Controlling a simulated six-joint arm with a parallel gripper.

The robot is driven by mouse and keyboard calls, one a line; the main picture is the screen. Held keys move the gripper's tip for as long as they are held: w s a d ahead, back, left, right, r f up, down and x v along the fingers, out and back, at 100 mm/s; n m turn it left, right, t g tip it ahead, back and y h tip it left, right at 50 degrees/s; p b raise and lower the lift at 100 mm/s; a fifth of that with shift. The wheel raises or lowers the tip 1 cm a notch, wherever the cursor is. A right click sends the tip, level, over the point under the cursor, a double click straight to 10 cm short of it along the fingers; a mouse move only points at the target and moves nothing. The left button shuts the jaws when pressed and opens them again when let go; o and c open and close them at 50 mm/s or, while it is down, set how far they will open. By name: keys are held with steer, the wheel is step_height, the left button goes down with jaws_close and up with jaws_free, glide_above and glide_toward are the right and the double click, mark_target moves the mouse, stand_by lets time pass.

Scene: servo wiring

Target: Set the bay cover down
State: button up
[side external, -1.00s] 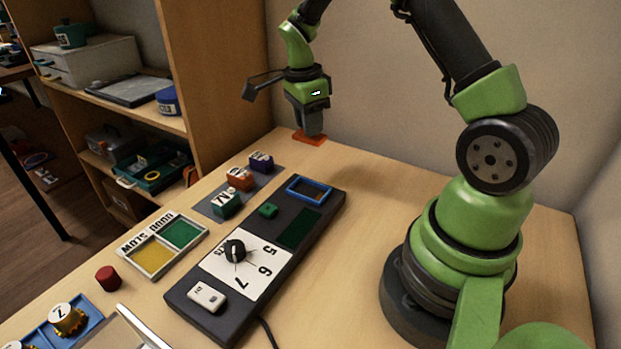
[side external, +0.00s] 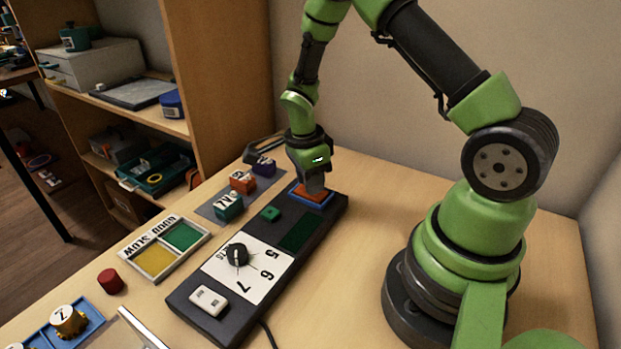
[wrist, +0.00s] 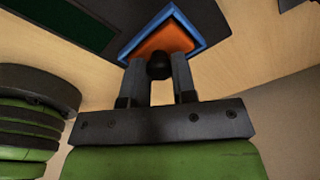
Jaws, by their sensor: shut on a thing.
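The bay cover (side external: 300,193) is a flat orange plate at the far end of the dark console (side external: 255,268). A blue frame (side external: 322,205) borders it there. In the wrist view the orange plate (wrist: 155,42) lies within the outline of the blue frame (wrist: 191,22). My gripper (side external: 315,186) points down over the cover. Its two fingers are shut on the cover's black knob (wrist: 159,67). Whether the plate rests fully on the bay floor or is slightly above it, I cannot tell.
Several lettered blocks stand on a grey mat (side external: 207,208) to the left.

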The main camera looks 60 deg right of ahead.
steer(key=shift+f, duration=0.15)
steer(key=o, duration=0.9)
step_height(320, 180, up, 12)
steer(key=a, duration=0.1)
step_height(320, 180, up, 10)
steer(key=n+t+y, duration=0.1)
steer(key=n+t, duration=0.3)
steer(key=n, duration=0.5)
glide_above(304, 193)
steer(key=s+a, duration=0.5)
steer(key=shift+s+a+r+n+t+y, duration=0.35)
steer(key=shift+s+a+r+n+t, duration=0.45)
steer(key=shift+s+n, duration=1.05)
steer(key=shift+s+a+r+n+t+y, duration=0.5)
steer(key=shift+s+a+n, duration=0.55)
steer(key=shift+s+n, duration=0.75)
steer(key=shift+s+a+r+n+t+y, duration=0.25)
steer(key=shift+s+a+r+n+t, duration=0.55)
steer(key=shift+s+n, duration=1.05)
steer(key=shift+w+n, duration=0.4)
steer(key=shift+w, duration=0.05)
